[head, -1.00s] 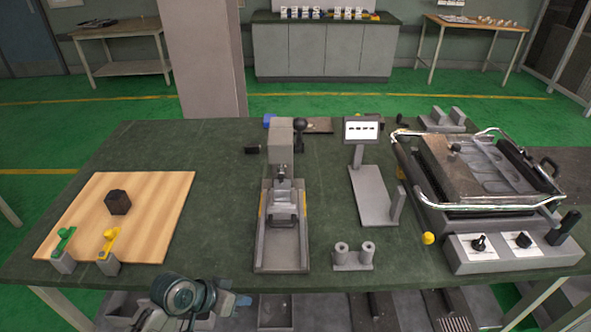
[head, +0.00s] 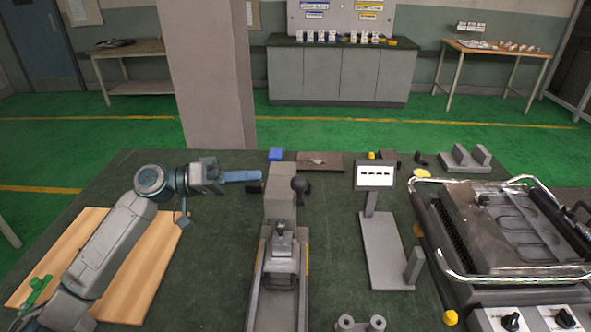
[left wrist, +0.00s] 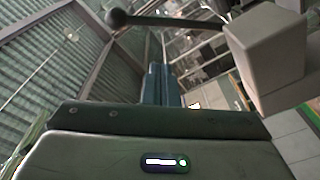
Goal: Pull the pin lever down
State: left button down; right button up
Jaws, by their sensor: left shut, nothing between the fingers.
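The grey press (head: 281,205) stands upright in the middle of the table. Its lever ends in a black ball knob (head: 300,186) on the right of the press head. In the left wrist view the ball knob (left wrist: 116,18) and its dark rod show above the fingers, and a grey block (left wrist: 265,55) is at the right. A short black grip (head: 252,187) sticks out on the press's left. My left gripper (head: 256,175) is shut and empty, its blue fingers pointing right near the press head's upper left. I cannot tell whether they touch it. My right gripper is out of view.
A wooden board (head: 135,275) lies under my left arm. A grey stand with a display (head: 375,176) is right of the press. A machine with chrome rails (head: 510,230) fills the right side. A blue block (head: 276,154) lies behind the press.

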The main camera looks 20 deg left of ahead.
aim_at(300, 192)
pick_arm(q)
jog(key=shift+w+a+r+h, duration=0.1)
jog(key=shift+a+r+h, duration=0.1)
jog(key=shift+r, duration=0.4)
jog(key=shift+w+a+r+h, duration=0.1)
jog(key=shift+a+r, duration=0.05)
jog(key=shift+r, duration=0.4)
jog(key=shift+w+d, duration=0.1)
jog(key=p+x, duration=0.6)
jog(key=x, duration=0.3)
jog(key=s+f+p, duration=0.2)
jog(key=s, duration=0.1)
jog(key=shift+d+f, duration=0.25)
jog(key=shift+d, duration=0.15)
jog(key=shift+w, duration=0.1)
